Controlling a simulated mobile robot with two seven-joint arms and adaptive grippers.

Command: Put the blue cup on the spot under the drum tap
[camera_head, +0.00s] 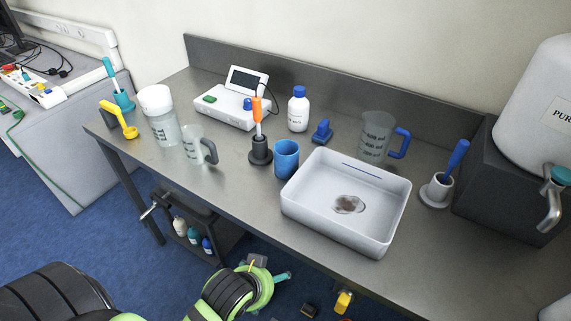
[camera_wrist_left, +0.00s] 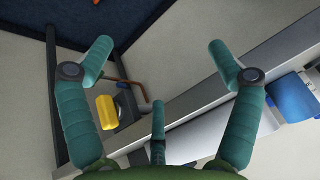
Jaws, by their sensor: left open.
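The blue cup (camera_head: 286,160) stands upright on the grey table, close to the left side of the white tray. The drum (camera_head: 548,105) sits on a dark block at the right, and its metal tap (camera_head: 552,205) with a teal knob hangs over the block's front. I see no marked spot under the tap. My left gripper (camera_head: 272,270) is low in front of the table edge, apart from the cup. In the left wrist view its teal fingers (camera_wrist_left: 160,55) are spread, with nothing between them. My right gripper is not in view.
The white tray (camera_head: 301,208), with a dark stain, lies between the cup and the drum. A grey holder with a blue handle (camera_head: 437,190) stands before the drum's block (camera_head: 510,190). A jug (camera_head: 376,135) is behind the tray. A black stand (camera_head: 260,152) is beside the cup.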

